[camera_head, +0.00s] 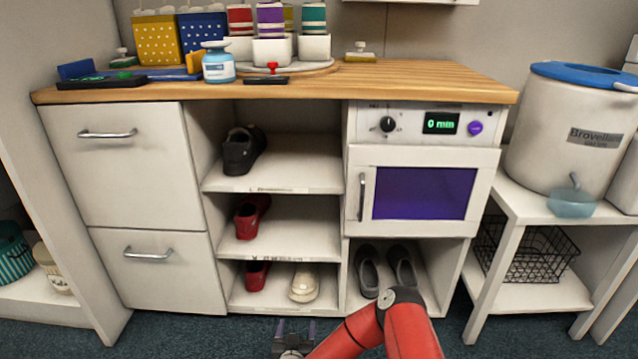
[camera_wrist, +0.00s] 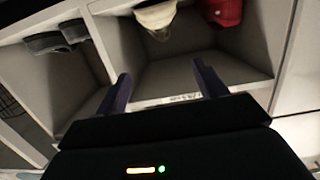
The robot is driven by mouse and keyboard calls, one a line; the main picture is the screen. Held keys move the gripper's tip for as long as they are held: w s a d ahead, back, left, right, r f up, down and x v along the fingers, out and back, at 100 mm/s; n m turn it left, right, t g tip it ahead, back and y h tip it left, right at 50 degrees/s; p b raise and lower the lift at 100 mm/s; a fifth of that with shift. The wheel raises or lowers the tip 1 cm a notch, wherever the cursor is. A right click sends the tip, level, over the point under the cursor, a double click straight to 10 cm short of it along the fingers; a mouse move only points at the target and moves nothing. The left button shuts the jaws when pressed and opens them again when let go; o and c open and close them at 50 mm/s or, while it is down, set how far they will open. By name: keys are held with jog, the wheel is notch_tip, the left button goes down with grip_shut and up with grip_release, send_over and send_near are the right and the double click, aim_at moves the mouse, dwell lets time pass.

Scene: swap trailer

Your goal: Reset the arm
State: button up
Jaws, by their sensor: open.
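My gripper (camera_head: 295,328) is low in front of the shelf unit, near the floor at the bottom of the head view. In the wrist view my gripper (camera_wrist: 160,88) has its two dark fingers spread apart with nothing between them. It faces the bottom shelf compartment. A cream shoe (camera_head: 304,283) and a red shoe (camera_head: 257,275) stand in that compartment, beyond the fingers and apart from them. In the wrist view the cream shoe (camera_wrist: 157,20) and the red shoe (camera_wrist: 226,11) show at the top. My red arm reaches in from the lower right.
The cabinet's wooden top (camera_head: 420,82) holds containers, cups and a small blue-labelled jar (camera_head: 218,64). Grey shoes (camera_head: 386,270) stand in the compartment under the oven (camera_head: 424,190). Drawers (camera_head: 150,265) are at the left. A white side table (camera_head: 535,205) stands right. Carpet in front is clear.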

jog(key=w+a+r+n+g+y+p, duration=0.1)
jog(key=w+r+n+y, duration=0.15)
jog(key=r, duration=0.45)
jog(key=w+a+r+n+g+y+p, duration=0.1)
jog(key=w+r+n+y, duration=0.15)
jog(key=r, duration=0.45)
jog(key=s+d+r+n+g+p, duration=0.1)
jog(key=s+d+r+g, duration=0.15)
jog(key=r, duration=0.45)
jog(key=s+d+r+n+g+p, duration=0.1)
jog(key=d+r, duration=0.3)
jog(key=r, duration=0.4)
jog(key=s+d+r+m+g+h+p, duration=0.1)
jog(key=s+d+r+m+g+h, duration=0.15)
jog(key=s+d+r, duration=0.9)
jog(key=s+d+r+m+g+h+p, duration=0.1)
jog(key=s+d+r+m, duration=0.1)
jog(key=s, duration=0.8)
jog(key=s+d+r+m+g, duration=0.1)
jog(key=s+d+r, duration=0.3)
jog(key=s, duration=0.7)
jog(key=shift+s+r+m+g+h+p, duration=0.25)
jog(key=shift+m+g+h+p, duration=0.1)
jog(key=shift+m, duration=0.1)
